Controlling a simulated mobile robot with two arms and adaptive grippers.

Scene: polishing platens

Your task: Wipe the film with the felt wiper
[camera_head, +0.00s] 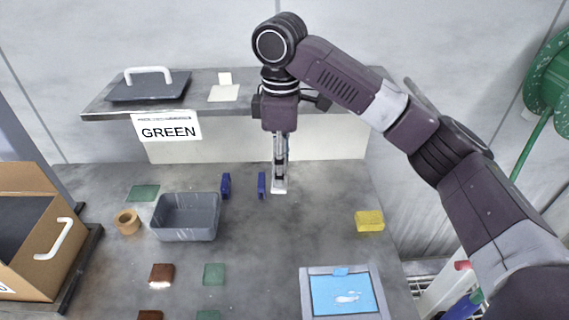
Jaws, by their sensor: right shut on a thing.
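The blue film (330,305) lies in a pale-framed tray (305,290) at the front right of the table, with a white smear on it. My right gripper (280,155) points down over the back middle of the table, behind and to the left of the film. It is shut on a slim, pale upright thing with a whitish foot, which looks like the felt wiper (279,187). I cannot tell if the foot touches the table. My left gripper is not in view.
Two blue upright pieces (225,186) stand left of the wiper, beside a grey bin (186,232). A yellow block (369,221), a tape roll (128,222), and green and brown squares (161,274) lie around. A raised shelf (208,103) with a "GREEN" sign (167,128) is behind; a cardboard box (30,265) is left.

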